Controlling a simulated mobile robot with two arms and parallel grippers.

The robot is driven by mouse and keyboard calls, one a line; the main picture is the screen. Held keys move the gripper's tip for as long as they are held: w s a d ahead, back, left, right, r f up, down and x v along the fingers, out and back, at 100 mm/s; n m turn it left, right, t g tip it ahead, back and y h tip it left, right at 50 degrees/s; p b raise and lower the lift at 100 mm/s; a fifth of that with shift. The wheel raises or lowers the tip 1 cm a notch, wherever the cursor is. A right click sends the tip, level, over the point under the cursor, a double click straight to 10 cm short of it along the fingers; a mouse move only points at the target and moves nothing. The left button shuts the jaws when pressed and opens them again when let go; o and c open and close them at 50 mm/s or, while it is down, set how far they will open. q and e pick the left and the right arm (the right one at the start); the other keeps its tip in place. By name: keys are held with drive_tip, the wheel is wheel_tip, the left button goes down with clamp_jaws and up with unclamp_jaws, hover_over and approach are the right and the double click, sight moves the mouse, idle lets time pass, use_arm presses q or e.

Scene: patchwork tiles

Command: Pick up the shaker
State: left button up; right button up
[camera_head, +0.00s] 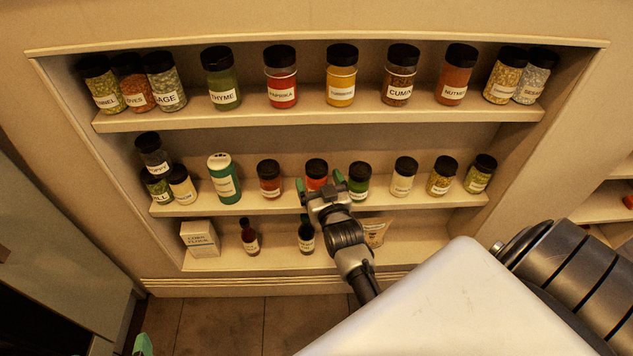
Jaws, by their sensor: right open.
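Many labelled shaker jars with dark lids stand on the wall shelves; I cannot tell from the picture which one is the task's shaker. My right gripper (320,184) is open at the middle shelf. Its green-tipped fingers appear on either side of a red jar (316,171), whose lower part is partly hidden; contact cannot be told. A green-filled jar (359,183) stands just right of the right finger. A red-brown jar (269,181) stands to the left. A green tip, seemingly of my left gripper (142,345), shows at the bottom left edge.
The middle shelf (245,206) also holds a green canister (222,178) and more jars. The upper shelf (310,115) carries a row of jars. On the bottom shelf are a white box (200,239), two dark bottles and a pouch (376,232). My white body part fills the lower right.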

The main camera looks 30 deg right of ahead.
use_arm(q)
drive_tip(key=shift+w+d+r+t+h, duration=0.2)
drive_tip(key=shift+w+r+t, duration=0.15)
drive_tip(key=shift+r+t, duration=0.15)
drive_tip(key=shift+w+d+r+t+h, duration=0.1)
drive_tip(key=shift+w+d+r+t, duration=0.05)
drive_tip(key=shift+w+r+t, duration=0.25)
use_arm(e)
drive_tip(key=shift+x, duration=1.1)
drive_tip(key=c, duration=1.1)
use_arm(q)
drive_tip(key=shift+s, duration=0.1)
use_arm(e)
drive_tip(key=shift+r, duration=0.2)
drive_tip(key=shift+r, duration=0.2)
wheel_tip(320, 180, up, 4)
drive_tip(key=shift+f+p, duration=0.15)
drive_tip(key=shift+p, duration=0.65)
wheel_tip(320, 180, up, 5)
drive_tip(key=shift+f+p, duration=0.1)
drive_tip(key=shift+p, duration=0.8)
use_arm(q)
drive_tip(key=s+a+f+g+y, duration=0.2)
drive_tip(key=s+a+f+g, duration=0.2)
drive_tip(key=s+g, duration=0.5)
drive_tip(key=shift+s+a+f+g+y, duration=0.15)
drive_tip(key=shift+s+f+g+y, duration=0.2)
drive_tip(key=shift+s+f, duration=0.65)
use_arm(e)
drive_tip(key=shift+r, duration=0.4)
